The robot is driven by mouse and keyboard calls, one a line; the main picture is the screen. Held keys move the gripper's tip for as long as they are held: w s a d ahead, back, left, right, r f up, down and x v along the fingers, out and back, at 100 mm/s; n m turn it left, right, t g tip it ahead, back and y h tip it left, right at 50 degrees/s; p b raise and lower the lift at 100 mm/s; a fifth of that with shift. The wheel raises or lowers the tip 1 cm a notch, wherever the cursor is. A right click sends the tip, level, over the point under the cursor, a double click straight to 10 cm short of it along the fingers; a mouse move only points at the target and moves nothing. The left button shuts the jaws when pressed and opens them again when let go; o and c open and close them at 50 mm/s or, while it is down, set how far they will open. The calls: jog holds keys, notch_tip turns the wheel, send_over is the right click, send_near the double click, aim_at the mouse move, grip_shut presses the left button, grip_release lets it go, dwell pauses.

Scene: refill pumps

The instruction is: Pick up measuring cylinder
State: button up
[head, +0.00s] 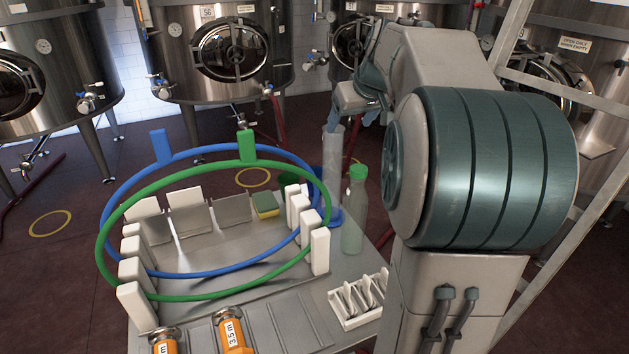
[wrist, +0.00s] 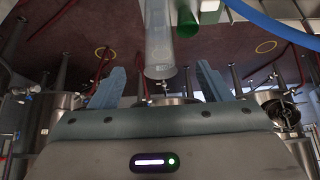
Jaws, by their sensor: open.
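The measuring cylinder (head: 332,160) is tall and clear with a blue foot. In the head view it stands upright at the far right corner of the steel table. My gripper (head: 354,114) is at the height of its upper end, and my arm hides part of this area. In the wrist view the cylinder (wrist: 160,40) reaches down from the top edge, its rim between the two blue fingers of my gripper (wrist: 160,68). Gaps show on both sides. The fingers are spread and hold nothing. I cannot tell how deep the cylinder sits between them.
A clear bottle with a green cap (head: 355,210) stands close beside the cylinder. Blue and green hoses (head: 112,232) loop over white racks to its left. A sponge (head: 265,204), a white rack (head: 355,302) and orange-handled fittings (head: 232,332) are on the table. Steel tanks (head: 215,50) stand behind.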

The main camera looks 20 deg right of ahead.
aim_at(338, 143)
jog(key=x, duration=0.8)
jog(key=shift+w+r, duration=0.15)
jog(key=shift+w, duration=0.1)
jog(key=shift+d+p+x, duration=0.2)
jog(key=shift+p+x, duration=0.35)
jog(key=shift+x, duration=2.3)
jog(key=c, duration=1.4)
